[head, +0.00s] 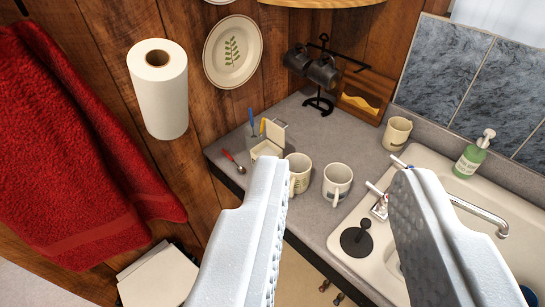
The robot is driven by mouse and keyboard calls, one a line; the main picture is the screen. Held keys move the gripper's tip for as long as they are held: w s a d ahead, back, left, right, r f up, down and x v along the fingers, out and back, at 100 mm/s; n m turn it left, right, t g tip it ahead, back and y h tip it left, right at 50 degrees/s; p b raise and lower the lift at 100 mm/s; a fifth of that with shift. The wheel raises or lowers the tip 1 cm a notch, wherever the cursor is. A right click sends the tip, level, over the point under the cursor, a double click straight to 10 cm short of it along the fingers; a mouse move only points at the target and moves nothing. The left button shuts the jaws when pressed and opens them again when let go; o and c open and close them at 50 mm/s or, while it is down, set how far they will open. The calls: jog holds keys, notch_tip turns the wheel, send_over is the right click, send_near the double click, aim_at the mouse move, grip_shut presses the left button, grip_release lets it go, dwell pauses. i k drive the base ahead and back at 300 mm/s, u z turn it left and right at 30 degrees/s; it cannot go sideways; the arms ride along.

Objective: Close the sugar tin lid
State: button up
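A small cream tin (265,149), apparently the sugar tin, stands near the left end of the grey counter. Its lid (276,131) is raised at the back right, so the tin is open. My gripper (338,174) is open, with its two pale fingers wide apart and nothing between them. The gripper is in the foreground. The left fingertip appears just below the tin in the picture, and I cannot tell the exact distance.
Two mugs (337,182) stand right of the tin. A red spoon (233,161) lies to its left; a holder with blue and yellow items (252,130) is behind. The sink (440,165) with soap bottle (474,155) is right. A paper roll (160,95) and red towel (70,140) hang left.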

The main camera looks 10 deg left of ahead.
aim_at(274, 132)
jog(key=u, duration=0.05)
jog(key=i, duration=0.65)
jog(key=k, duration=0.4)
jog(key=u, duration=0.45)
jog(key=i, duration=1.15)
jog(key=z, duration=0.55)
